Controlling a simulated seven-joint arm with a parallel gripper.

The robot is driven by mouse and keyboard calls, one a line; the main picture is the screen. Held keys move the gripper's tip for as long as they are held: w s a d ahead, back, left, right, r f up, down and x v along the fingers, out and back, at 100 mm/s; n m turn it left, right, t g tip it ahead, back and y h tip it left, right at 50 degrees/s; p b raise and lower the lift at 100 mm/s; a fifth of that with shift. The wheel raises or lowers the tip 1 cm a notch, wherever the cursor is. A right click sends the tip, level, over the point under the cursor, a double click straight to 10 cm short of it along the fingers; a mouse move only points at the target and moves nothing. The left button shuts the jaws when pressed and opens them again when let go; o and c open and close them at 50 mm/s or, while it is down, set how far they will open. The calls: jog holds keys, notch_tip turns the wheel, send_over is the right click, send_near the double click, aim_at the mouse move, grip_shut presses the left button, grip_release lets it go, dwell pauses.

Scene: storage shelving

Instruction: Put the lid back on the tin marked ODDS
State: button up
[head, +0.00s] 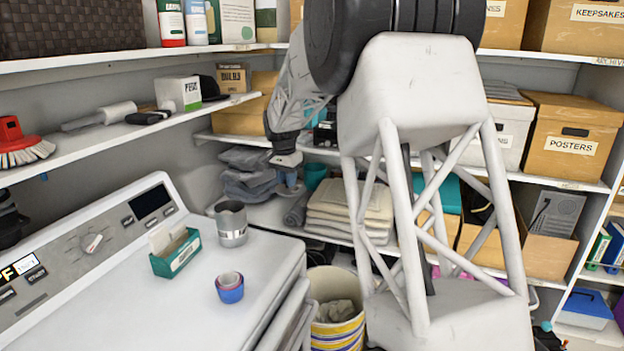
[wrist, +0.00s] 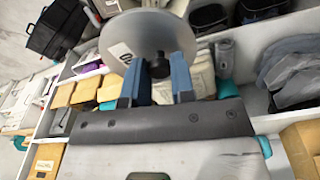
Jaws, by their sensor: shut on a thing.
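My gripper (wrist: 157,78) is shut on the black knob (wrist: 160,66) of a round grey lid (wrist: 150,35), one blue finger on each side. The lid carries a white label (wrist: 121,53) with dark lettering too small to read fully. In the head view my gripper (head: 291,178) is small, beyond the machine's far edge, and the lid is hard to make out there. A grey metal tin (head: 232,226) stands upright and open on top of the white machine, left of and nearer than my gripper. Its marking is not readable.
A green box of cards (head: 175,252) and a blue-and-pink roll (head: 230,287) stand near the tin on the machine top (head: 150,310). A striped bin (head: 336,310) stands to its right. Shelves with folded cloths (head: 345,212) and boxes are behind. The machine's front area is clear.

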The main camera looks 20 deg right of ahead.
jog(key=shift+m, duration=0.7)
jog(key=a, duration=0.6)
jog(key=a+r, duration=0.1)
jog(key=a, duration=1.2)
jog(key=shift+w+a+r, duration=0.25)
jog(key=shift+r, duration=0.05)
jog(key=shift+f, duration=0.2)
jog(key=shift+f, duration=1)
jog(key=shift+f, duration=0.2)
dwell(0.4)
jog(key=o, duration=1.5)
jog(key=shift+c, duration=0.2)
jog(key=shift+r, duration=0.1)
jog(key=shift+r, duration=2.1)
